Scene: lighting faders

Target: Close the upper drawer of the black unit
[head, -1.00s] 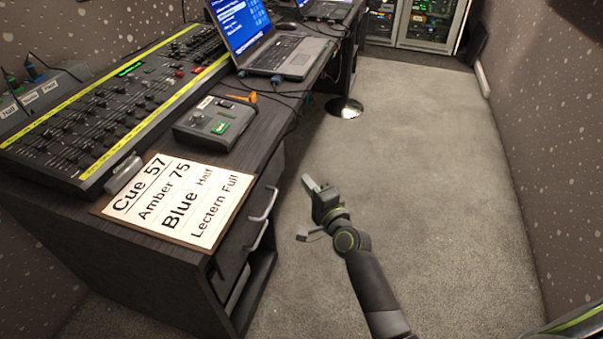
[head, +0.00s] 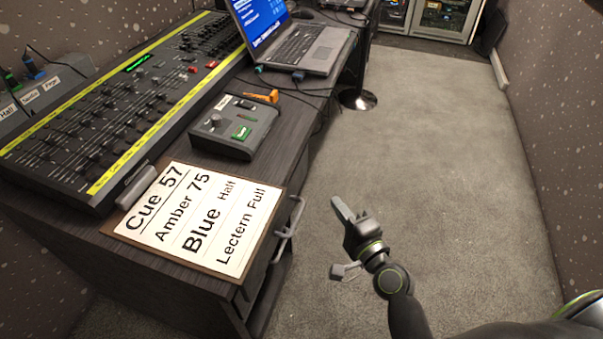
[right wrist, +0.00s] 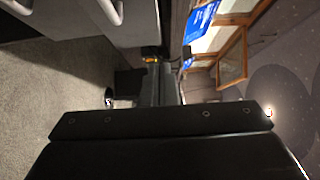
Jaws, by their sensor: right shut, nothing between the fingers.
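The black unit (head: 226,295) is the dark desk end at the left, with its drawer fronts facing right. The upper drawer's handle (head: 296,213) and a lower handle (head: 283,246) stick out beyond the desk edge. In the right wrist view, the upper drawer's grey front (right wrist: 132,22) and its handle (right wrist: 108,11) show at the top left. How far the upper drawer stands out is hard to tell. My right gripper (head: 341,209) is shut and empty, over the floor to the right of the handles, apart from them. My left gripper is not in view.
A cue card (head: 205,215), a small control box (head: 235,128), a lighting console (head: 110,110) and a laptop (head: 295,50) stand on the desk. Cables hang at its right edge. The carpet (head: 450,150) is clear up to the right wall (head: 560,130).

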